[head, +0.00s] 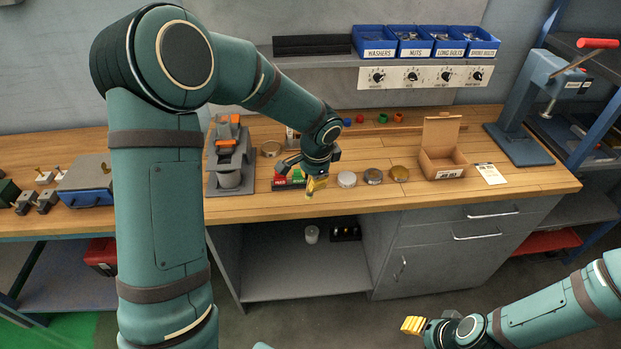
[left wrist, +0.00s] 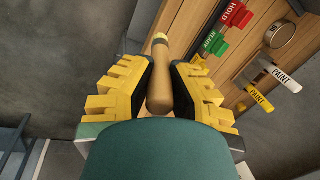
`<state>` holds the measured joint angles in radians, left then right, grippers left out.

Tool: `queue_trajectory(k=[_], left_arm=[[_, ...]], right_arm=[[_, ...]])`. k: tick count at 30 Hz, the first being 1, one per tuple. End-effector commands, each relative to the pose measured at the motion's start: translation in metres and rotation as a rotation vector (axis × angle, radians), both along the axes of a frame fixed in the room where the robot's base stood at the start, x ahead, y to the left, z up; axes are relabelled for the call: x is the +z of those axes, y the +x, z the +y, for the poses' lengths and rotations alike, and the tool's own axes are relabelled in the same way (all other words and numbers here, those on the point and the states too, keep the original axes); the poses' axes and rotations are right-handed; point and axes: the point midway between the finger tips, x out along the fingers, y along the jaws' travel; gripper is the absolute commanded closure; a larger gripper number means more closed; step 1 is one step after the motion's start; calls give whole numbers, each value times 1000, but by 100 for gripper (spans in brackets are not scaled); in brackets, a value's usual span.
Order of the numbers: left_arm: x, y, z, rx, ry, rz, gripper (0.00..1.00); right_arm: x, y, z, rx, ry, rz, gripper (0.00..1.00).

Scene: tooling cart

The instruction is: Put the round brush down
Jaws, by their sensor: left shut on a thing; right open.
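The round brush (left wrist: 160,88) has a smooth tan wooden handle and a paler band towards its far end; it shows in the left wrist view. My left gripper (left wrist: 158,95) is shut on the handle, with a yellow finger on each side. In the head view my left gripper (head: 317,187) is at the front edge of the wooden bench top (head: 480,185), beside the red and green labelled blocks. The brush cannot be made out clearly there. My right gripper (head: 413,325) is open and empty at the lower right, away from the bench.
Red and green blocks (left wrist: 225,28) and white-and-yellow paint markers (left wrist: 280,75) lie near the left gripper. Round tins (head: 373,176) and an open cardboard box (head: 442,163) stand to its right. A grey and orange device (head: 228,155) stands to its left. Bench top right of the paper card (head: 490,173) is partly clear.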

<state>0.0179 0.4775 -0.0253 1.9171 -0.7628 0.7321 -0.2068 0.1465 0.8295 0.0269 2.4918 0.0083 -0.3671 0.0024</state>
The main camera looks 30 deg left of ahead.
Motion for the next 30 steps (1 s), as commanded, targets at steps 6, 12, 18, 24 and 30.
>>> queue_trajectory(k=[6,12,18,24,30], left_arm=[[-8,-3,-6,25,-2,2,100],[-52,-27,-31,206,-13,12,100],[-101,-62,-58,465,-13,14,100],[-129,-88,-71,653,-4,6,100],[-136,-96,-74,719,1,0,100]], right_arm=[[-5,0,0,1,0,0,53],[-28,-2,1,4,-1,5,53],[-53,-4,2,8,-4,12,53],[-67,-5,3,10,-5,15,53],[-70,-5,4,11,-6,16,53]])
